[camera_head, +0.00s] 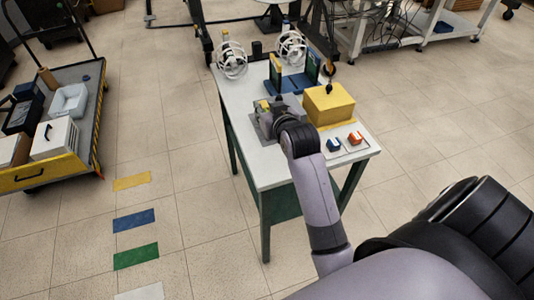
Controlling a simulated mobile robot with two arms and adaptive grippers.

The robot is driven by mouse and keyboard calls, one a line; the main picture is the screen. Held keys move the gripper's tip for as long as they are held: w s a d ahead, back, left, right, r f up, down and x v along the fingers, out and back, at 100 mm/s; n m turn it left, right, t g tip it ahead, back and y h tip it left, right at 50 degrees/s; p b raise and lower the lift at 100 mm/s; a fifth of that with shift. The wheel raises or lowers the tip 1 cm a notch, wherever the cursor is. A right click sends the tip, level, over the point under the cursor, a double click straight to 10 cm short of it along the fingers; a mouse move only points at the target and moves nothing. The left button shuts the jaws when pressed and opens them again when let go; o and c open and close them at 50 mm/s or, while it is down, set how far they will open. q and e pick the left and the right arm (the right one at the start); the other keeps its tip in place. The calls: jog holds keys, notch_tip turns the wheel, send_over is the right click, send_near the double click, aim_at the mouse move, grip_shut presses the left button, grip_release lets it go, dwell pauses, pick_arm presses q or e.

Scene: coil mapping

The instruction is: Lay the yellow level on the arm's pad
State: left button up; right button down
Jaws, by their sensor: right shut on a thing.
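My right arm reaches in from the lower right over a white-topped table (260,172). My right gripper (266,107) is at the table's left middle and is mostly hidden behind its own wrist. It is shut on a small yellow thing (265,103), of which only a bit shows; it looks like the yellow level. A grey block or plate shows around the gripper; I cannot tell whether it is the arm's pad. My left gripper is not in view.
A yellow box (328,104) stands right of the gripper. Behind are a blue holder (292,82) and two white ring cages (232,60) (291,47). Small blue and orange pieces (355,138) lie at the front right. A loaded cart (90,120) stands left. The table's front is clear.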

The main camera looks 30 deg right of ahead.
send_over(266, 157)
notch_tip(266, 157, down, 12)
jog(key=shift+f+p, duration=0.2)
jog(key=shift+p, duration=0.15)
notch_tip(266, 157, down, 3)
jog(key=shift+f+p, duration=0.1)
jog(key=shift+p, duration=0.2)
jog(key=shift+f, duration=0.5)
jog(key=shift+f, duration=0.35)
jog(key=c, duration=1.4)
grip_release()
jog(key=shift+r, duration=0.1)
jog(key=shift+o, duration=0.2)
